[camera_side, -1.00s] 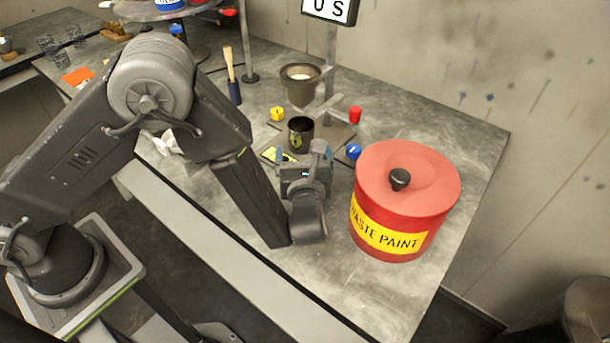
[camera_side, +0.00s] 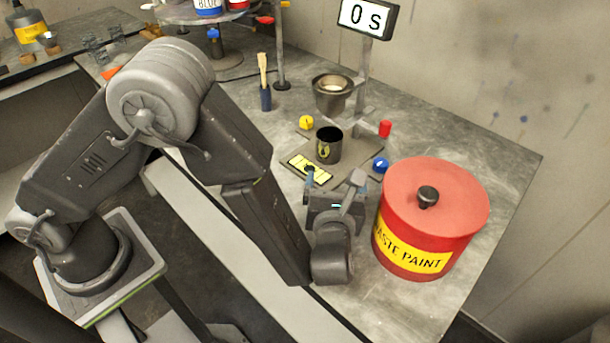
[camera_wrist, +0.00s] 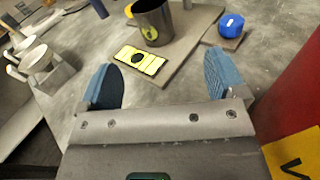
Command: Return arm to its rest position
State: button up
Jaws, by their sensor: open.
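My gripper (camera_side: 334,179) is over the bench, just in front of a dark cup (camera_side: 328,145) and left of the red waste paint can. In the wrist view, my gripper (camera_wrist: 163,88) has its two blue-padded fingers wide apart with nothing between them. The dark cup (camera_wrist: 153,22) stands upright on a grey plate beyond the fingertips, apart from them. A yellow and black label (camera_wrist: 140,60) lies on the plate in front of the cup.
The red waste paint can (camera_side: 433,215) stands close on the right. A funnel cup (camera_side: 332,92) hangs on a stand under a display (camera_side: 367,17) reading "0 S". Yellow (camera_side: 306,122), red (camera_side: 385,128) and blue (camera_side: 380,165) pieces sit around it. A brush (camera_side: 264,82) stands behind.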

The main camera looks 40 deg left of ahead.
notch_tip(320, 180, up, 17)
jog(key=w+a+m+g+h, duration=0.1)
jog(key=w+a+m+h, duration=0.1)
jog(key=m+h, duration=1.5)
jog(key=s+a+m+g+y, duration=0.3)
jog(key=s+a+m, duration=0.4)
jog(key=s+m, duration=0.4)
jog(key=s+a+m+g+y, duration=0.3)
jog(key=s+a+m, duration=0.4)
jog(key=s+m, duration=0.4)
jog(key=m, duration=0.3)
jog(key=shift+m+g, duration=0.4)
jog(key=shift+d, duration=0.1)
